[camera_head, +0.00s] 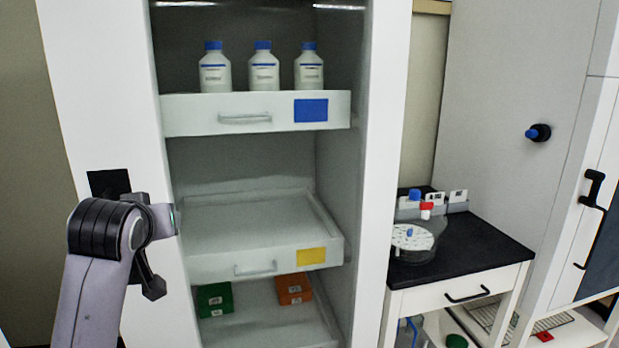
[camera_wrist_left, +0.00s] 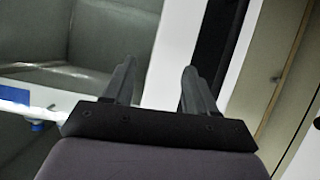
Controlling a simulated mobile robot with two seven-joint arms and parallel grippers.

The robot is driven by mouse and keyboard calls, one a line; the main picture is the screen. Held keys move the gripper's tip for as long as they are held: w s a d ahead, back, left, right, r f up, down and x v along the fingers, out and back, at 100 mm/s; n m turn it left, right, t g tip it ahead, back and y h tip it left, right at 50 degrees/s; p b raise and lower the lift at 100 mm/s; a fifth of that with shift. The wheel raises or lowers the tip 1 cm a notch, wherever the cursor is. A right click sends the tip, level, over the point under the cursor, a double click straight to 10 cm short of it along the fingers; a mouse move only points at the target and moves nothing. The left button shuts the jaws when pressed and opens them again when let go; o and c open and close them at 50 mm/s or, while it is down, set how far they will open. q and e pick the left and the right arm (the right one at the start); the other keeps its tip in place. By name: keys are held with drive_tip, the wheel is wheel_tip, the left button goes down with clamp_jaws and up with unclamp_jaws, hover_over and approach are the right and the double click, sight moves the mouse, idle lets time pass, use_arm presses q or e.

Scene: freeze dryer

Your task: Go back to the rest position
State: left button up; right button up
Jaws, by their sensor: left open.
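My left arm comes in from the lower left in the head view, with its wrist in front of the white cabinet's left post (camera_head: 95,60). My left gripper shows clearly in the left wrist view (camera_wrist_left: 158,80), its two dark fingers apart with nothing between them. My right gripper is in neither view.
The top drawer (camera_head: 185,116) holds three blue-capped white bottles (camera_head: 264,73). The middle drawer (camera_head: 215,265) is empty. Below it lie a green box (camera_head: 215,300) and an orange box (camera_head: 293,289). A black-topped bench (camera_head: 480,250) with a round device (camera_head: 412,240) stands right.

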use_arm(q)
drive_tip(key=s+f+m+g+h, duration=0.1)
drive_tip(key=s+f+m+g, duration=0.1)
drive_tip(key=s+f, duration=0.7)
drive_tip(key=s+f+m+g+h, duration=0.15)
drive_tip(key=s+f, duration=0.35)
drive_tip(key=f, duration=0.8)
drive_tip(key=s+d+f+m+g, duration=0.1)
drive_tip(key=s+f+g, duration=0.3)
drive_tip(key=s, duration=0.6)
drive_tip(key=s+d+f+m+g, duration=0.15)
drive_tip(key=s+f, duration=0.35)
drive_tip(key=s, duration=0.6)
drive_tip(key=w+d+f+t+h, duration=0.2)
drive_tip(key=w+f+t, duration=0.4)
drive_tip(key=f, duration=0.3)
drive_tip(key=shift+w+d+f+t+h, duration=0.15)
drive_tip(key=shift+d+f+t+h, duration=0.15)
drive_tip(key=shift+d+t, duration=0.2)
